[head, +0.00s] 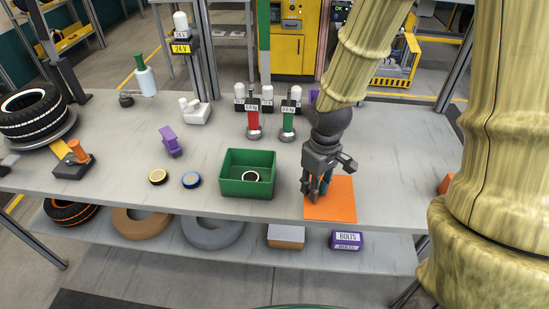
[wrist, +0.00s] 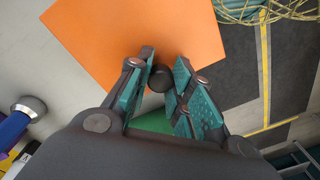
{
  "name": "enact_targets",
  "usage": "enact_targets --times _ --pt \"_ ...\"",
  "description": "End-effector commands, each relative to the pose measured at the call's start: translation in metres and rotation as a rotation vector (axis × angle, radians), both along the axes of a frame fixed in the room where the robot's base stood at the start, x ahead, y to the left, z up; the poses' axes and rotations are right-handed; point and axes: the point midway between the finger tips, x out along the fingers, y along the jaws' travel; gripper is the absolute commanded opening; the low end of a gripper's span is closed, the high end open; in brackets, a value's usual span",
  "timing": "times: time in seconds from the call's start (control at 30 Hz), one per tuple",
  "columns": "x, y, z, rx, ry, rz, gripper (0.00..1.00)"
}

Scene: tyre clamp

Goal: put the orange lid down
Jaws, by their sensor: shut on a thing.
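The orange lid (head: 338,207) is a flat square plate near the table's front edge, right of the green box. My gripper (head: 317,192) is over its left part, fingers pointing down. In the wrist view the lid (wrist: 110,40) fills the upper middle, and a dark round knob (wrist: 160,77) on it sits between the fingertips (wrist: 162,72). My gripper is shut on that knob. The fingers hide part of the lid, and I cannot tell whether it touches the table or hangs just above it.
Red (head: 253,121) and green (head: 288,122) handled tools stand behind.

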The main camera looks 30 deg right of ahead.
Motion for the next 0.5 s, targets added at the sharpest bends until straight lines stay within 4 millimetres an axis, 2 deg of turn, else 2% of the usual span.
enact_targets --times 0.03,0.2,0.5 --pt "0.015 -0.002 0.000 -0.001 0.003 -0.001 0.00" --pt "0.058 -0.003 -0.006 0.000 0.010 0.002 0.00" --pt "0.117 -0.006 -0.010 0.001 0.009 0.002 0.00"
